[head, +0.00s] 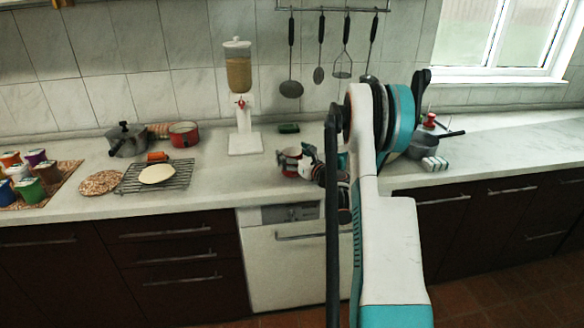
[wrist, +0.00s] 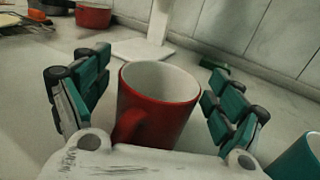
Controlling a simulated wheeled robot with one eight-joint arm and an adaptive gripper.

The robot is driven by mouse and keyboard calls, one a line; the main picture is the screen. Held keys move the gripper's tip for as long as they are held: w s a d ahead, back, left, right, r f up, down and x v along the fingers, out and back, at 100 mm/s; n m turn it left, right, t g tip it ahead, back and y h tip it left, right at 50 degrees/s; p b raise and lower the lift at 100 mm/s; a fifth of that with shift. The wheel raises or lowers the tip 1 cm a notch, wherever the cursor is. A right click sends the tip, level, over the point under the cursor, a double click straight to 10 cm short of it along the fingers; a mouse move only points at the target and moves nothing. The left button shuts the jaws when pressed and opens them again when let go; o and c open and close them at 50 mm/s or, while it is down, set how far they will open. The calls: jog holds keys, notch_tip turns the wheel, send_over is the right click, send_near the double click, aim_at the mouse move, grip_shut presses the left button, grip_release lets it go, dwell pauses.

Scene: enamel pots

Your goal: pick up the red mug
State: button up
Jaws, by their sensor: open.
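The red mug (wrist: 165,102) stands upright in the middle of the wrist view, white inside, with its handle toward the camera. In the head view the mug (head: 289,162) is on the counter, partly hidden by my gripper (head: 308,160). My gripper also shows in the wrist view (wrist: 155,95), its two teal-and-grey fingers open, one on each side of the mug. Gaps show between the mug and both fingers. The lower part of the mug is hidden by the white gripper body.
A white cereal dispenser (head: 239,100) stands behind the mug, with a green sponge (head: 289,128) nearby. A red pot (head: 184,133), a grey pot (head: 126,140) and a cooling rack (head: 180,179) are to the left. A teal item (wrist: 298,160) shows at the wrist view's lower right.

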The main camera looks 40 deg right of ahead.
jog(key=c, duration=1.3)
jog(key=shift+c, duration=0.2)
